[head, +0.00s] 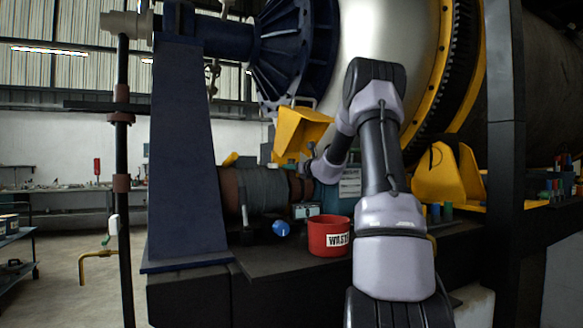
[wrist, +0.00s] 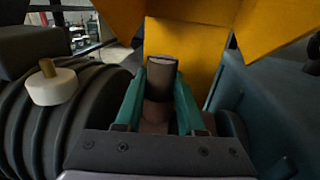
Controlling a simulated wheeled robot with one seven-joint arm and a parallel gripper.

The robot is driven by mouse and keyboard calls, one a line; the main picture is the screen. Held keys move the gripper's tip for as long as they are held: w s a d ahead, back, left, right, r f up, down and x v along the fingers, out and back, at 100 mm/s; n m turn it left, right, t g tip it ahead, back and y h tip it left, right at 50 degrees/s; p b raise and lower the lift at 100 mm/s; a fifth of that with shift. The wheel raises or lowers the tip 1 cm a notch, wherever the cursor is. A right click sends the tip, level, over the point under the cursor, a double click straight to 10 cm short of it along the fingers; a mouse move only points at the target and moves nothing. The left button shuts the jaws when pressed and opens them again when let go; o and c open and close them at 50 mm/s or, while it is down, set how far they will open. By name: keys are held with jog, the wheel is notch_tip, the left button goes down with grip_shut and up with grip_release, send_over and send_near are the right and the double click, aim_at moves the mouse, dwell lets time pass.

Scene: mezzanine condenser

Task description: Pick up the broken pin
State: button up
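A short dark brown cylindrical stub, which looks like the broken pin (wrist: 163,78), shows in the wrist view with its end face up. The two teal fingers of my gripper (wrist: 162,88) stand on either side of it. I see no clear gap between fingers and stub, but I cannot tell whether they press on it. A brown rounded part (wrist: 155,112) shows lower between the fingers. In the head view my gripper (head: 309,160) is at the right end of the dark ribbed coil, below the yellow bracket; the pin cannot be made out there.
A red waste bin (head: 322,238) and a blue round knob (head: 281,228) are on the dark bench below. The yellow bracket (head: 300,128) hangs close above my gripper. The ribbed coil (wrist: 75,120) and a white-capped stud (wrist: 53,87) lie left; a blue-grey housing (wrist: 265,110) is right.

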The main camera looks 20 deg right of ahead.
grip_shut()
jog(key=shift+r, duration=1.65)
jog(key=shift+r, duration=0.1)
